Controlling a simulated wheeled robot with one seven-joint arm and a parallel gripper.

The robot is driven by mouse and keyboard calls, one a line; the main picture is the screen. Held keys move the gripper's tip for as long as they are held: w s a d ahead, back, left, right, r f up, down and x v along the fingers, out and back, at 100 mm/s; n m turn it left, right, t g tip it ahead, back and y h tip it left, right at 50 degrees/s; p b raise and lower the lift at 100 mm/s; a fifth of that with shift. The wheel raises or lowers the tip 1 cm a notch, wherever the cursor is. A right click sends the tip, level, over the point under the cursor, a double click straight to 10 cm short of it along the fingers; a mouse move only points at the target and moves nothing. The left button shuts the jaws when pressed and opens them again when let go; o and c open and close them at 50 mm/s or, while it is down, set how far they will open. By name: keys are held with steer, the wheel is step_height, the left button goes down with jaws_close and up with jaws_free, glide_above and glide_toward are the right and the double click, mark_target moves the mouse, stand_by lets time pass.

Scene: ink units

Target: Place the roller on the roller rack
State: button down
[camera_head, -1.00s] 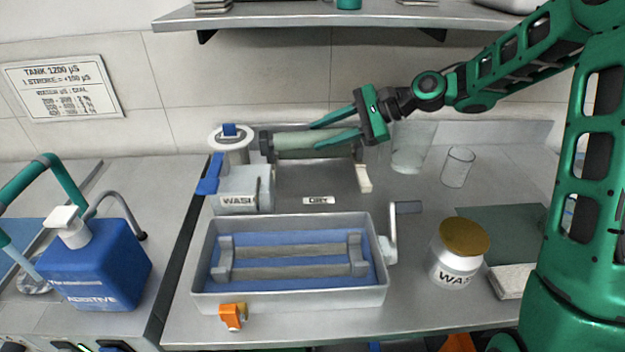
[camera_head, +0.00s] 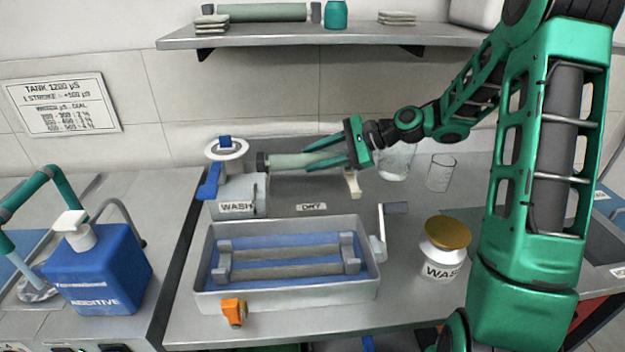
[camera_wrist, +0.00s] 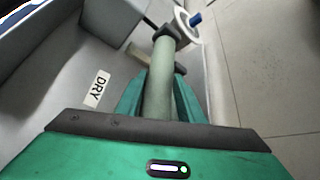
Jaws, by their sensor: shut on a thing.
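The pale green roller (camera_head: 285,161) with dark ends lies level at the back of the bench, to the right of the WASH unit. My gripper (camera_head: 310,158) is shut on it, with green fingers on both sides of it. In the wrist view the roller (camera_wrist: 160,80) runs out between the fingers, its dark far end close to the white spool. A cream support (camera_head: 352,185), likely part of the roller rack, stands below the roller's right end behind the DRY label. I cannot tell whether the roller touches it. The rack's other parts are mostly hidden.
A steel tank (camera_head: 290,307) with a blue inside and bars stands in front. The WASH unit (camera_head: 236,190) is beside the roller's left end. Glass beakers (camera_head: 440,172) and a WASH jar (camera_head: 444,250) stand to the right. A shelf (camera_head: 330,37) hangs above.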

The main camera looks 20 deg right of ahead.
step_height(320, 180, down, 6)
steer(key=shift+r, duration=0.1)
stand_by(0.4)
steer(key=c, duration=1.2)
jaws_free()
steer(key=shift+s, duration=0.1)
steer(key=v, duration=1.2)
